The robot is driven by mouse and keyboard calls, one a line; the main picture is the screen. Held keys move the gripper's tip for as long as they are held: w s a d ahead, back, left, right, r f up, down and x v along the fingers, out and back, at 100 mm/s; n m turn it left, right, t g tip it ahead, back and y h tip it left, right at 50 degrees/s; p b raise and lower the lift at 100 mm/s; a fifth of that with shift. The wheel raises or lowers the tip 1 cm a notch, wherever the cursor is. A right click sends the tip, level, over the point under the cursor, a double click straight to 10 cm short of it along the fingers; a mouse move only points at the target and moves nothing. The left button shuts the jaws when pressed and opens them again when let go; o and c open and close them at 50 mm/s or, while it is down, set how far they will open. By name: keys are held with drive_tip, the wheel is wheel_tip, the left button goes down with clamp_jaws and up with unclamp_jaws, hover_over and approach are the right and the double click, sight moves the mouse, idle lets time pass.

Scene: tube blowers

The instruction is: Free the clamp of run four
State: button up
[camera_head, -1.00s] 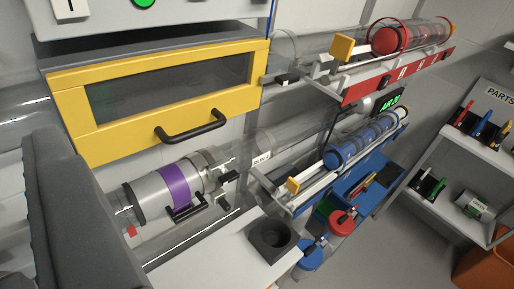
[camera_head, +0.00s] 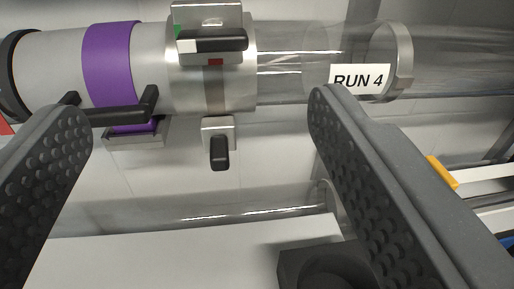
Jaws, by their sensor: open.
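The run four tube (camera_head: 290,50) crosses the top of the view, clear on the right with a "RUN 4" label (camera_head: 359,79). At its left, a grey cylinder carries a purple band (camera_head: 109,62) and a black bar handle (camera_head: 112,113). A metal clamp collar (camera_head: 243,62) wraps the joint between cylinder and clear tube. On its front is a block with a black lever (camera_head: 212,41) lying sideways, with green and red marks. A second black lever (camera_head: 220,153) hangs below the collar. My gripper (camera_head: 195,125) is open and empty, its fingers wide apart to either side of the clamp.
A white shelf (camera_head: 170,255) lies below, with a dark block with a round hole (camera_head: 325,268) on it. Another clear tube (camera_head: 200,215) runs along behind the shelf. A yellow-ended rail (camera_head: 442,172) is at the right.

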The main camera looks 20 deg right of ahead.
sight(211, 42)
drive_tip(key=shift+f+b+x, duration=0.2)
drive_tip(key=shift+b+x, duration=0.3)
drive_tip(key=shift+x, duration=2.85)
drive_tip(key=shift+f+b+x, duration=0.15)
drive_tip(key=shift+b+x, duration=0.3)
drive_tip(key=shift+x, duration=2.85)
drive_tip(key=c, duration=1)
